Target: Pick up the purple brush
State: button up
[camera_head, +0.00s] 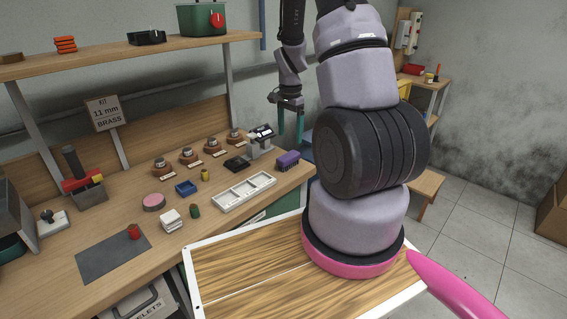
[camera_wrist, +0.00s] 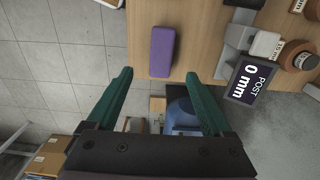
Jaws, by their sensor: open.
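The purple brush (camera_head: 288,157) lies near the right end of the wooden workbench, with dark bristles showing below its purple back. In the wrist view the purple brush (camera_wrist: 161,52) is a plain purple block on the wood, close to the bench edge. My gripper (camera_head: 290,139) has two teal fingers pointing down, just behind the brush in the head view. In the wrist view my gripper (camera_wrist: 160,76) is open and empty, and the brush appears ahead of the gap between the fingertips. The brush is apart from both fingers.
A white divided tray (camera_head: 244,193) lies left of the brush. A grey device with a dark display (camera_wrist: 249,81) stands close by. Several brass parts on round bases line the back. A blue object (camera_wrist: 181,112) shows below the bench edge. Grey floor lies beyond the bench.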

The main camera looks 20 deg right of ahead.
aim_at(289, 155)
jog(key=f, duration=0.9)
jog(key=shift+a+f, duration=0.2)
jog(key=shift+f, duration=0.2)
grip_shut()
